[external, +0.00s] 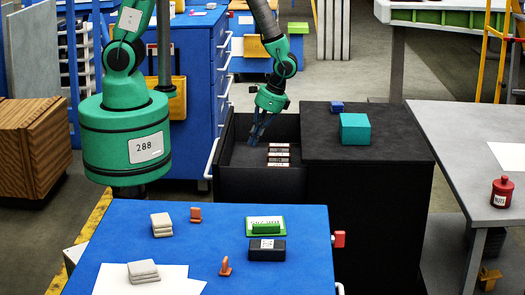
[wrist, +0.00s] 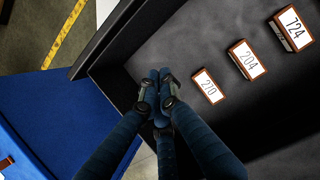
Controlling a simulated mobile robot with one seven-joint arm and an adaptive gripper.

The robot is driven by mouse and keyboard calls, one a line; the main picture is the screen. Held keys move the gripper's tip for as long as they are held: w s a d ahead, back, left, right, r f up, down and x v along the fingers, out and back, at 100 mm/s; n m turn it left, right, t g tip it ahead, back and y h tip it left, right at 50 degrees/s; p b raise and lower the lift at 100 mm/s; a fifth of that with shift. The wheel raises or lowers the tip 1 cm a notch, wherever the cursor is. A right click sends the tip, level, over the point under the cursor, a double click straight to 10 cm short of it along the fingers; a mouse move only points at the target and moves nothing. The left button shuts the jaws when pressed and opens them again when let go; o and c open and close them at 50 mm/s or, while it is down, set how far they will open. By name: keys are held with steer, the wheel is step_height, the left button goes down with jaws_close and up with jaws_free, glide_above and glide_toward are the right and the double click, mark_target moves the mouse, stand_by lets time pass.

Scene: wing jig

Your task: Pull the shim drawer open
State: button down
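The shim drawer (external: 262,187) is a black box that stands well out to the left from the black cabinet (external: 370,185), its inside open to view. Several brown shim blocks with white labels (external: 279,155) lie in it. In the wrist view, labels 210 (wrist: 209,86), 204 (wrist: 247,59) and 724 (wrist: 292,28) are readable. My gripper (external: 254,138) points down into the drawer, left of the blocks. In the wrist view its blue fingers (wrist: 158,92) are drawn together with nothing visible between them. They are near the drawer wall; contact is unclear.
A teal box (external: 355,129) and a small blue block (external: 337,106) sit on the cabinet top. A blue table (external: 200,235) stands in front, with small parts on it. A grey table (external: 470,135) with a red canister (external: 502,191) is at right.

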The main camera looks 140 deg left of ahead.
steer(key=shift+f, duration=0.1)
steer(key=b+x, duration=0.2)
steer(key=x, duration=0.7)
steer(key=shift+s+d+f, duration=0.1)
steer(key=shift+f, duration=0.25)
steer(key=shift+s+d, duration=1.4)
steer(key=s+d, duration=0.3)
steer(key=shift+s+d, duration=0.25)
steer(key=shift+w+a+p, duration=0.1)
steer(key=shift+a+p, duration=0.05)
steer(key=shift+p, duration=0.15)
